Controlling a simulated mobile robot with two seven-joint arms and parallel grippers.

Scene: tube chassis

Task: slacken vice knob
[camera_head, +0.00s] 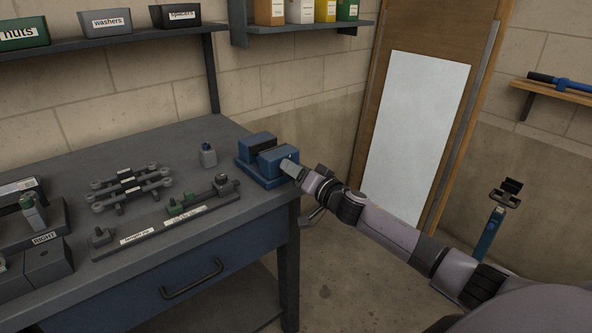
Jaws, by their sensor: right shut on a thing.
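A blue vice (257,144) with dark jaws stands at the right end of the grey workbench. My right arm comes in from the lower right, and my right gripper (291,166) is at the vice's front right side. The gripper is shut there on the vice knob, which is largely hidden behind the fingers. My left gripper is not in this view.
The workbench (226,210) also holds a labelled bar fixture (160,226), a rack of metal links (131,187), a small bottle (208,155) and dark blocks at the left. Bins stand on the shelf above. Open floor (345,285) lies right of the bench.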

